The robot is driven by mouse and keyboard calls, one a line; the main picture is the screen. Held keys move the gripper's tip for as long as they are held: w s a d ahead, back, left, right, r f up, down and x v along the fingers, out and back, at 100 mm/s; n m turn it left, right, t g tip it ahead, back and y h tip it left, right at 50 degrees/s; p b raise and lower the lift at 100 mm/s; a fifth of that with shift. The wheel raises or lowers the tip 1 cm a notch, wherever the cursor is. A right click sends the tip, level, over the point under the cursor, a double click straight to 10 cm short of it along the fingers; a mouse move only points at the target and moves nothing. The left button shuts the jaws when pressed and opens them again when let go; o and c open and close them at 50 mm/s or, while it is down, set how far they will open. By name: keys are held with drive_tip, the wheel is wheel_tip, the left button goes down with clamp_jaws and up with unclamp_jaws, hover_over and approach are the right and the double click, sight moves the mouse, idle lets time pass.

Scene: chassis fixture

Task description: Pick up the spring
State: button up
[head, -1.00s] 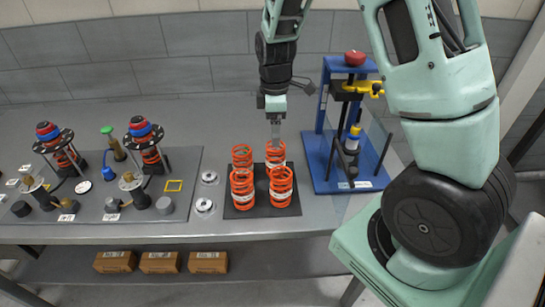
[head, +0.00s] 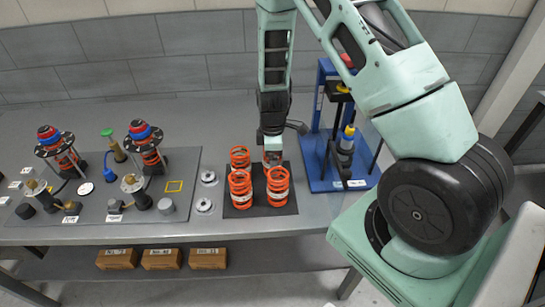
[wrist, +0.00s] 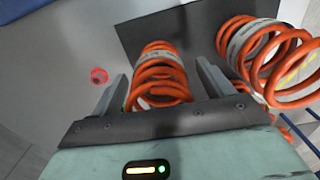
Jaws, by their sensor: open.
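Several orange coil springs stand upright in two rows on a black mat (head: 260,209). They are the back-left spring (head: 240,155), the back-right spring (head: 267,164), the front-left spring (head: 240,189) and the front-right spring (head: 278,187). My gripper (head: 273,157) is low at the back-right spring, its fingers mostly hidden in the head view. In the wrist view my gripper (wrist: 163,88) is open, with one finger on each side of a spring (wrist: 158,72). I cannot tell whether the fingers touch it. A second spring with a pale label band (wrist: 262,50) is close on the right.
A blue press stand (head: 335,184) is close to the right of the mat. Two silver discs (head: 204,205) lie left of it. A grey board (head: 145,209) with strut assemblies and small parts fills the left. Cardboard boxes (head: 162,259) sit on the lower shelf.

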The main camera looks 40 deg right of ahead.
drive_tip(key=c, duration=1.3)
drive_tip(key=shift+c, duration=0.2)
